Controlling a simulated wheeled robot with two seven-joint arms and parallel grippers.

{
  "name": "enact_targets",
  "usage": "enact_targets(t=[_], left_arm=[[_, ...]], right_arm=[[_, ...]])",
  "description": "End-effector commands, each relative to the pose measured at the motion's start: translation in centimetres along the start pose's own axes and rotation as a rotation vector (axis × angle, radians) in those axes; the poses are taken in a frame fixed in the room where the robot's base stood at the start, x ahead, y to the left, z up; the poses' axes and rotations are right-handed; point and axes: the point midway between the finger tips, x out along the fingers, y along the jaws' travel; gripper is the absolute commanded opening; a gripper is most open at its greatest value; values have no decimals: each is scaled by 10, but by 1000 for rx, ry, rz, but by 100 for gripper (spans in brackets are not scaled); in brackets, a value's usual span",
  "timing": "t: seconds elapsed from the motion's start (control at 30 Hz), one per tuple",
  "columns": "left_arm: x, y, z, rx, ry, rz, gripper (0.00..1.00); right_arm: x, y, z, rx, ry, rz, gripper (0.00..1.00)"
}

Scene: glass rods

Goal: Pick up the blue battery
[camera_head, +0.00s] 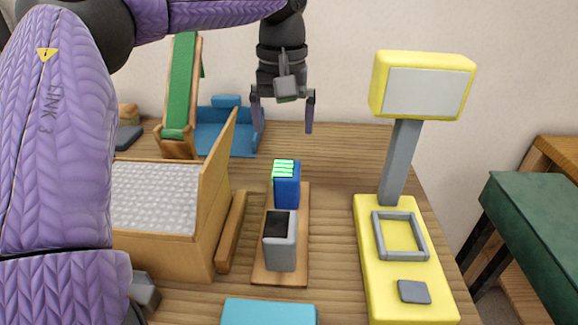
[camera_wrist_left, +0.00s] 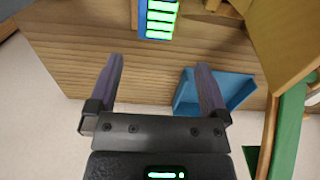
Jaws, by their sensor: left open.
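The blue battery (camera_head: 288,190) stands upright on a wooden board (camera_head: 300,272) in the head view. Its top shows bright green bars, and they also show on the battery in the left wrist view (camera_wrist_left: 160,20). A grey block with a dark top (camera_head: 281,246) stands in front of it on the same board. My left gripper (camera_head: 283,115) is open and empty, above and behind the battery, with its fingers pointing down. In the left wrist view its fingertips (camera_wrist_left: 160,75) are apart from the battery, which is cut off by the top edge. My right gripper is not in view.
A wooden box with a grey textured pad (camera_head: 155,198) stands left of the board. A yellow stand with a sign (camera_head: 385,285) is at the right. A green ramp (camera_head: 182,85) and a blue tray (camera_head: 222,138) are behind. A light-blue block (camera_head: 268,312) lies in front.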

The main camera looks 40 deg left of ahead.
Motion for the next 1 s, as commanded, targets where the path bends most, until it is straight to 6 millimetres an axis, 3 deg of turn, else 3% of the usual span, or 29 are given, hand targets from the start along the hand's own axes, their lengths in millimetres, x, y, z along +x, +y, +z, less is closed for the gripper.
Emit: enact_targets(t=[0.43, 0.57, 0.77, 1.0], left_arm=[[91, 8, 7, 1, -6, -4, 100], [101, 7, 7, 1, -2, -1, 100], [99, 7, 7, 1, 0, 0, 100], [99, 7, 7, 1, 0, 0, 51]], right_arm=[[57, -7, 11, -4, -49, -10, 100], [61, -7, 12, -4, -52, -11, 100], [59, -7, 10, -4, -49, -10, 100], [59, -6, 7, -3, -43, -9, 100]])
